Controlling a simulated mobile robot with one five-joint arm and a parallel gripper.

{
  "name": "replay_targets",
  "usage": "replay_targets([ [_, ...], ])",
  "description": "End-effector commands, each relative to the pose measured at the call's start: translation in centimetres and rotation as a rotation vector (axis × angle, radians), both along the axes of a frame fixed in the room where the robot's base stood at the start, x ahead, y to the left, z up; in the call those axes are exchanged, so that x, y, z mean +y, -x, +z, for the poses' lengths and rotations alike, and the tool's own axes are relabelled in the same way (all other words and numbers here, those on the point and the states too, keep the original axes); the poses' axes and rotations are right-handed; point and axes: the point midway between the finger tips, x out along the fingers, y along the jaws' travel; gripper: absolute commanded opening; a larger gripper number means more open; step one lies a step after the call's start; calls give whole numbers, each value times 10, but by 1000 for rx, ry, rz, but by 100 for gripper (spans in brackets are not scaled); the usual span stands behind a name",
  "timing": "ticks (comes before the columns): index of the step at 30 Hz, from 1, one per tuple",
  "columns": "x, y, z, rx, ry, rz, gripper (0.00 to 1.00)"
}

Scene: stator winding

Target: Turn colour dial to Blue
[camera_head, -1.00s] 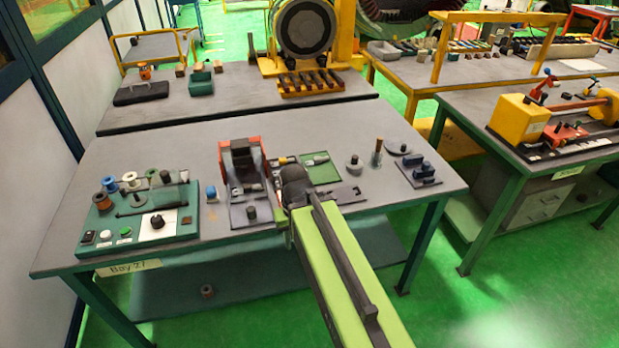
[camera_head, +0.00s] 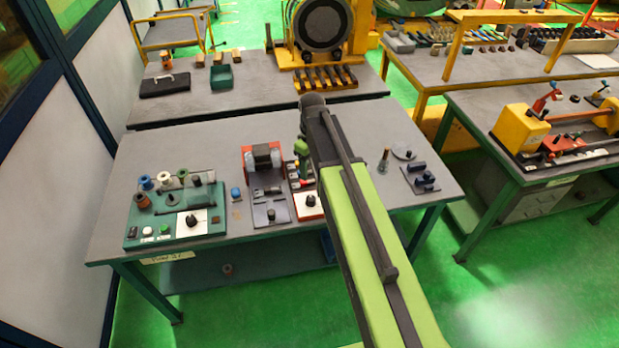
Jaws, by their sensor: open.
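Several dark dials show on the worktable, and I cannot tell which is the colour dial. One black dial (camera_head: 191,220) sits on a white plate on the teal winding station (camera_head: 155,236) at left. Any colour markings are too small to read. My lime-green arm reaches up from bottom right across the table; its dark end is over the table's middle, and my gripper's jaws are hidden.
Spools (camera_head: 146,182) stand at the back of the teal station. A red device with a grey drum (camera_head: 263,158) stands left of my arm. A dark block (camera_head: 424,182) lies at the right. The table's front left corner is bare.

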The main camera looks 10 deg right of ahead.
Motion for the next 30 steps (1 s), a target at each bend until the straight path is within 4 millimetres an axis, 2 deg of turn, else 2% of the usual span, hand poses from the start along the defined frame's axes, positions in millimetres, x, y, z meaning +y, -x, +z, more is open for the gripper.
replay_targets([
  [1, 0, -7, 13, 0, 0, 21, 57],
  [2, 0, -8, 14, 0, 0, 31, 57],
  [11, 1, -8, 1, 0, 0, 44, 57],
  [17, 1, -8, -29, 0, 0, 44, 57],
  [30, 2, -8, -122, 0, 0, 44, 57],
])
